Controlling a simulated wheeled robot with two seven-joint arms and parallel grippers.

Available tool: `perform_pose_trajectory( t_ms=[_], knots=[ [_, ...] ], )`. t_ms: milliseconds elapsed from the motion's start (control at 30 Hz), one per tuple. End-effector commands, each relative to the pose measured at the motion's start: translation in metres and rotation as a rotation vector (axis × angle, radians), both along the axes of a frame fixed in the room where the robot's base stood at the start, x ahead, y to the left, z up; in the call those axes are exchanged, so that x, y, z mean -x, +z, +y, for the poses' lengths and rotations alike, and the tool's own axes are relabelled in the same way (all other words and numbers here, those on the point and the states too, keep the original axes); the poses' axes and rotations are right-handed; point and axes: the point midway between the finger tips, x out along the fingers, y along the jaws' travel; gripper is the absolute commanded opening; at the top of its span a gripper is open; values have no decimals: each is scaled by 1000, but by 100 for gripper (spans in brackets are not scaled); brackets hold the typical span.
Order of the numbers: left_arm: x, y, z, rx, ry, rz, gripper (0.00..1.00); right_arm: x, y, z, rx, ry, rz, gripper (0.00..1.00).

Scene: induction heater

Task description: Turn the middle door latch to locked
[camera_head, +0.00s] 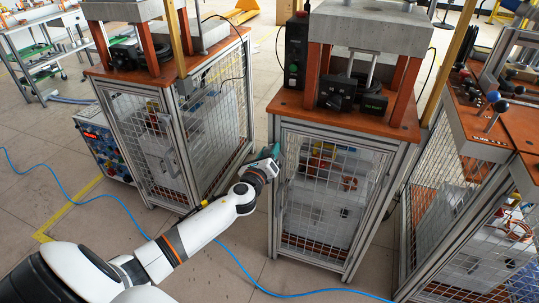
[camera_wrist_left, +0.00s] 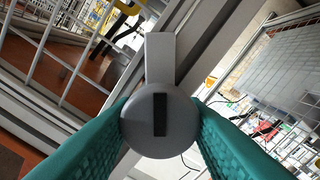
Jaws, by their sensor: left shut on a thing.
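The middle cabinet's wire-mesh door (camera_head: 322,200) looks closed in the head view. My left gripper (camera_head: 270,154) is at the upper left edge of this door, by the frame post. The door latch is hidden by the gripper in the head view. In the left wrist view the latch (camera_wrist_left: 160,58) is a grey round hub with a black slot and one flat grey arm pointing up in the picture, along the metal frame. The teal fingers of my left gripper (camera_wrist_left: 160,112) are shut on the hub, one on each side. My right gripper is not in view.
The middle cabinet has an orange top (camera_head: 283,102) with a press and black control boxes. Similar cabinets stand at left (camera_head: 215,125) and right (camera_head: 440,215). A blue hose (camera_head: 235,262) runs across the floor. Open floor lies in front of the middle cabinet.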

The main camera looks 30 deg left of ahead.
Motion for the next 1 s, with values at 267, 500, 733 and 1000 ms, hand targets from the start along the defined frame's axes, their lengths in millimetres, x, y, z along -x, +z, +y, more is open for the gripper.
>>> perform_pose_trajectory(
  t_ms=[267, 500, 733, 1000],
  knots=[
    [1, -2, 1, 261, 1, -63, 15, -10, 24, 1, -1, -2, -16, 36],
    [1, -3, 2, 481, 2, -115, 15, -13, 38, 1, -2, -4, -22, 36],
    [1, -3, 2, 677, 2, -162, 15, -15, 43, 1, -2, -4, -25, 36],
    [1, -3, 2, 843, 3, -203, 15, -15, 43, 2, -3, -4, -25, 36]
  ],
)
